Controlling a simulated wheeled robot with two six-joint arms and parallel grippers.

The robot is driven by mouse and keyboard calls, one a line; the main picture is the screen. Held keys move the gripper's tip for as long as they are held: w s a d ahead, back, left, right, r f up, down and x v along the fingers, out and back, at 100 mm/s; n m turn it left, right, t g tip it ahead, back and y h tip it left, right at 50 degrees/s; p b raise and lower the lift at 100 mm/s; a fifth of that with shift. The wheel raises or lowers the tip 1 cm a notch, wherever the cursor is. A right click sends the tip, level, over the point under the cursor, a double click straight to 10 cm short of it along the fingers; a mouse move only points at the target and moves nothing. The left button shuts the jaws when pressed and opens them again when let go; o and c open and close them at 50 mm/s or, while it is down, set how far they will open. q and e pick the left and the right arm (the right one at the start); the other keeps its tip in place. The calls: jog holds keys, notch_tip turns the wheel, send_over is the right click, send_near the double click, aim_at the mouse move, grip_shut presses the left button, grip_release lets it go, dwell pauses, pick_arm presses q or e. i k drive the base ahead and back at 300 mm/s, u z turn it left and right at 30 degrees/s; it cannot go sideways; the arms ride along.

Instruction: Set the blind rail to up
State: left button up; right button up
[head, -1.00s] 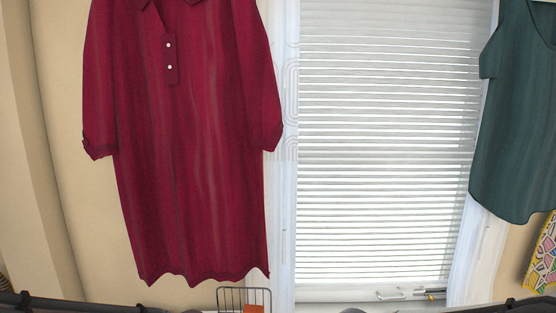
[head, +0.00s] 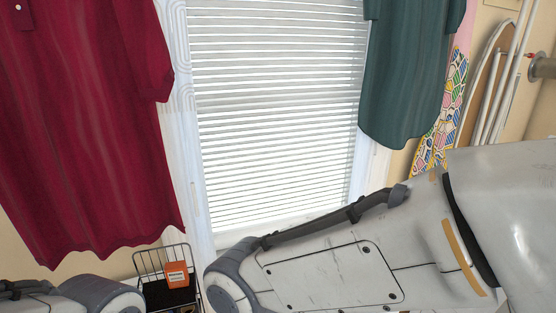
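The white slatted blind (head: 275,110) hangs lowered over the window in the middle of the head view, with its slats spread down most of the pane. Its lower edge runs just above a white strip at the window's foot. I cannot clearly make out a separate rail there, and my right arm hides the lower right part of the window. Both my arms show along the bottom of the view, the right one large and close to the camera. Neither gripper's fingers are in view.
A dark red shirt dress (head: 85,130) hangs left of the window and a dark green top (head: 412,75) right of it. A patterned board (head: 440,120) leans at the right.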

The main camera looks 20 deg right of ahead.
aim_at(284, 221)
jog(key=k, duration=0.55)
jog(key=z, duration=1)
jog(key=i, duration=1.35)
jog(key=u, duration=0.35)
